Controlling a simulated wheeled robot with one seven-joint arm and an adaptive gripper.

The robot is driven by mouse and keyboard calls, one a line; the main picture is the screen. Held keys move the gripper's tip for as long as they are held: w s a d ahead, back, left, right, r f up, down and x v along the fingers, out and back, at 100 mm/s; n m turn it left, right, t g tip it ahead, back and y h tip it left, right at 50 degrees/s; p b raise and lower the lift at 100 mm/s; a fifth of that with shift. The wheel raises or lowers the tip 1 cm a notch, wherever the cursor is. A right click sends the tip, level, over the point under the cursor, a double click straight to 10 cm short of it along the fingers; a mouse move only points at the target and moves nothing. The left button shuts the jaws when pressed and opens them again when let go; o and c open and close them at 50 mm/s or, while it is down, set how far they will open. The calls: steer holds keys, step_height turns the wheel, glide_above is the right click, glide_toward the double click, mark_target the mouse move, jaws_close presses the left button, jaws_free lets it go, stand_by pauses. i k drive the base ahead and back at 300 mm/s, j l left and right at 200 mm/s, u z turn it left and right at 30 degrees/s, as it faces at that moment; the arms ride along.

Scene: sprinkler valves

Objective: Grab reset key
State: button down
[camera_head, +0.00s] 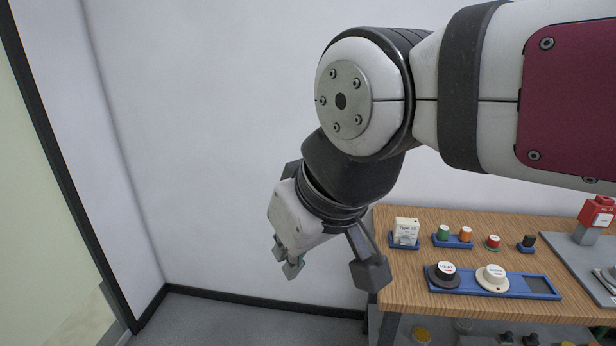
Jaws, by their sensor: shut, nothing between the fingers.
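My gripper (287,263) hangs in front of the white wall, left of the wooden table, pointing down and left. No object in view can be surely told as the reset key. A small black piece (529,239) stands in a small blue holder on the table. A red box (597,212) on a grey post stands at the right edge, partly cut off.
The wooden table (400,292) holds a white box (407,231), green (443,232), orange (466,234) and red (492,241) capped pieces, and a blue tray (463,284) with two round units and a bare slot. A grey plate (566,255) lies right.

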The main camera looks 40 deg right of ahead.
mark_target(529, 241)
steer(key=z, duration=2)
steer(key=i+l+z, duration=0.1)
steer(key=z, duration=0.25)
steer(key=i+l+u, duration=0.25)
steer(key=i+l, duration=0.4)
steer(key=i, duration=0.1)
